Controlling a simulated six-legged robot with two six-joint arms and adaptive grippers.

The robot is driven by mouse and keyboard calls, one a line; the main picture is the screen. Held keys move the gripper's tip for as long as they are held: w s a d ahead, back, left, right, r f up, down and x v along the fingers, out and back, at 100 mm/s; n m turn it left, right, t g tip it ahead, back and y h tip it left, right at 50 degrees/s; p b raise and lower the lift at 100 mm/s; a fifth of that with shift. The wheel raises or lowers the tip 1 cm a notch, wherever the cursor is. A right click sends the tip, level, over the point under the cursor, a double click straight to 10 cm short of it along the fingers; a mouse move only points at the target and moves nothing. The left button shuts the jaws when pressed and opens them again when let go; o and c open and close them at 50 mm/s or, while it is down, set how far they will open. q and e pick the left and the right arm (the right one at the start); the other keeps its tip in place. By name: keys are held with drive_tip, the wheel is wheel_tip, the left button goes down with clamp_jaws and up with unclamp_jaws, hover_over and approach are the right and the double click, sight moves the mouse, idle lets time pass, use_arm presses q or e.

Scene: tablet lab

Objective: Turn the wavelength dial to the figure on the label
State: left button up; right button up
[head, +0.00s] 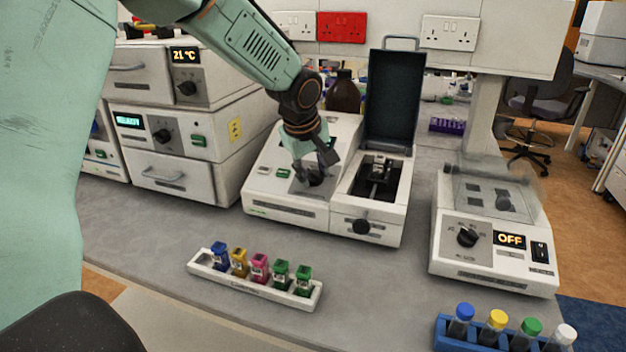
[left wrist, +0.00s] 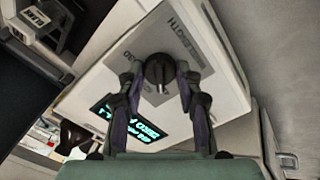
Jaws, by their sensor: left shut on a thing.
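The wavelength dial is a black round knob (left wrist: 158,72) on the sloped grey panel of a white instrument (head: 285,208). My left gripper (head: 318,178) comes down on this panel from above in the head view. In the left wrist view its two fingers (left wrist: 158,80) are closed around the knob from both sides. The instrument's teal-lit display (left wrist: 128,122) shows beside the knob, but its figures are tilted and too small to read surely. In the head view the fingers hide most of the dial. My right gripper is in no view.
The instrument's dark lid (head: 396,100) stands open over its sample bay (head: 377,180). A white rack (head: 220,270) of several coloured-cap cuvettes lies in front. A device reading OFF (head: 510,240) stands right, with a blue tube rack (head: 450,335) before it. Stacked ovens stand left.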

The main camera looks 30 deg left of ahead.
use_arm(q)
drive_tip(key=shift+w+r+n+b, duration=0.15)
drive_tip(key=shift+n+b, duration=0.3)
drive_tip(key=shift+n, duration=0.35)
drive_tip(key=o, duration=1.1)
drive_tip(key=shift+o, duration=0.2)
drive_tip(key=v, duration=1.2)
drive_tip(key=shift+s, duration=0.2)
